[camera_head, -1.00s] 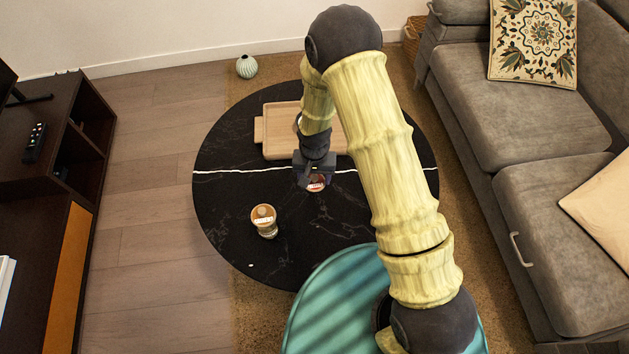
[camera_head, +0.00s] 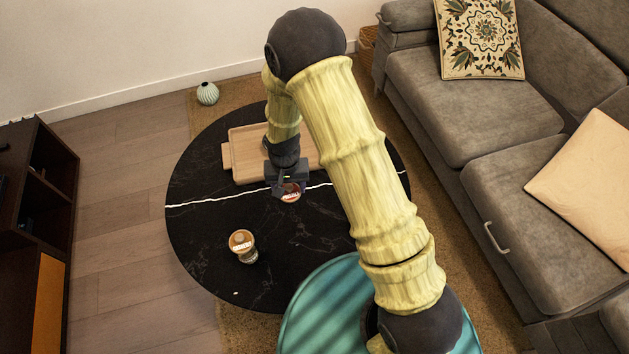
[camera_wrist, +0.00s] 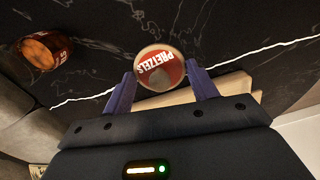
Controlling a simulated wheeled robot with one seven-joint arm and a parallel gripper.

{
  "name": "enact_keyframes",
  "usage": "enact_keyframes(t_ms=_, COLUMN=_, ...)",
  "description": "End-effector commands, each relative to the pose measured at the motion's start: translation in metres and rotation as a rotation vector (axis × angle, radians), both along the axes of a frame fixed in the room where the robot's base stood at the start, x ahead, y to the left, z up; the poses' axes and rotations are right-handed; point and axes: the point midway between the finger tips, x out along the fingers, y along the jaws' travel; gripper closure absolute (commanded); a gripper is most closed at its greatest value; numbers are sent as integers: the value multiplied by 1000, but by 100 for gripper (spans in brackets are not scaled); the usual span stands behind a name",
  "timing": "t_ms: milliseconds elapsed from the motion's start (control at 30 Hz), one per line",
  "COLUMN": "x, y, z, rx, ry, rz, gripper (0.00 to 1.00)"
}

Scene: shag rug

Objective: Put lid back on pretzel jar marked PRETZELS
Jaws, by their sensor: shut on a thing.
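My gripper (camera_head: 288,182) is over the black table, in front of the wooden tray. In the wrist view my gripper (camera_wrist: 162,90) has its fingers on both sides of a round thing with a red part marked PRETZELS (camera_wrist: 160,66). It also shows small, red and white, in the head view (camera_head: 290,193). I cannot tell whether it is the lid alone or a jar top.
The black table (camera_head: 200,235) has free room around the second jar. The wooden tray (camera_head: 245,140) lies behind my gripper. A grey sofa (camera_head: 480,120) stands close on the right, a dark cabinet (camera_head: 35,190) at the left. A small vase (camera_head: 207,93) stands on the floor behind.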

Motion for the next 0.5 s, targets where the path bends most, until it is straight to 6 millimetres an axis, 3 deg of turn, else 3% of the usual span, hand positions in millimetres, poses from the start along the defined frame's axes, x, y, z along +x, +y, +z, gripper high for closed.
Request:
enact_keyframes(t_ms=167, x=26, y=-44, z=15, rx=1, ry=-4, rz=-19, gripper=63)
enact_keyframes(t_ms=333, x=52, y=-112, z=36, rx=1, ry=-5, rz=-31, gripper=63)
enact_keyframes(t_ms=500, x=64, y=-172, z=55, rx=0, ry=-3, rz=-34, gripper=63)
